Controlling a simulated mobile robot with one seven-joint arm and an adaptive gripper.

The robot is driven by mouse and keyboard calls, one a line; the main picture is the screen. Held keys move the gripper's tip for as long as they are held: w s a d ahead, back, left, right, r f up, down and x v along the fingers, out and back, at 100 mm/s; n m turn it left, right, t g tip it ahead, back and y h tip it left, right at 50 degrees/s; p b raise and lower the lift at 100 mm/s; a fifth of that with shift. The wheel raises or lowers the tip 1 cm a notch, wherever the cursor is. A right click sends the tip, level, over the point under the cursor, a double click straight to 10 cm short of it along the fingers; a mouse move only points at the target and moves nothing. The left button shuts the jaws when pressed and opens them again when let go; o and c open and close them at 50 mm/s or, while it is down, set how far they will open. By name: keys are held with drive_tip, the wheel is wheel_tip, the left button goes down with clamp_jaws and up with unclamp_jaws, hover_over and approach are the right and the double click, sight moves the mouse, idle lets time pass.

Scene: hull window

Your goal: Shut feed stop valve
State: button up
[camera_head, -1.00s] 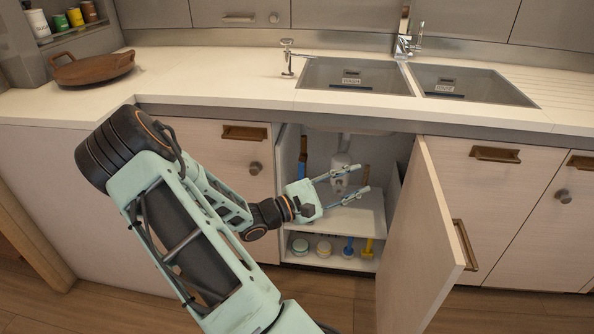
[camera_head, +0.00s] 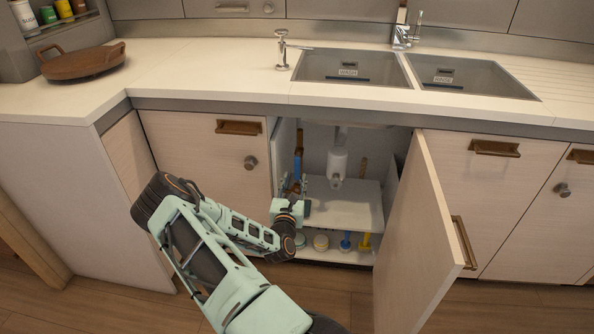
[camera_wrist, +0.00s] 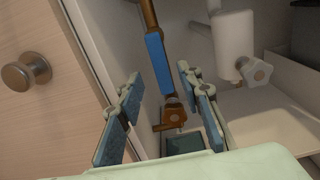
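The valve with a long blue lever (camera_wrist: 158,62) is on a copper-coloured pipe (camera_wrist: 149,14) inside the open sink cabinet. The lever lies along the pipe, above a brass-coloured valve body (camera_wrist: 174,113). In the head view the blue lever (camera_head: 297,168) is at the left of the cabinet opening, partly behind my gripper. My gripper (camera_wrist: 158,72) is open, one finger on each side of the lever and valve in the wrist view. No grip on the lever shows; I cannot tell how far the fingertips are from it.
A white canister (camera_head: 337,160) hangs right of the pipe, with a white knob (camera_wrist: 255,72). A white shelf (camera_head: 345,213) lies below it. The open cabinet door (camera_head: 425,235) stands to the right. A closed door with a round knob (camera_wrist: 26,72) is close on the left.

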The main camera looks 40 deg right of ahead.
sight(297, 169)
drive_tip(key=b+x, duration=0.1)
drive_tip(key=x, duration=0.5)
drive_tip(key=shift+w+d+b, duration=0.25)
drive_tip(key=shift+d+b, duration=0.05)
drive_tip(key=shift+b, duration=0.05)
clamp_jaws()
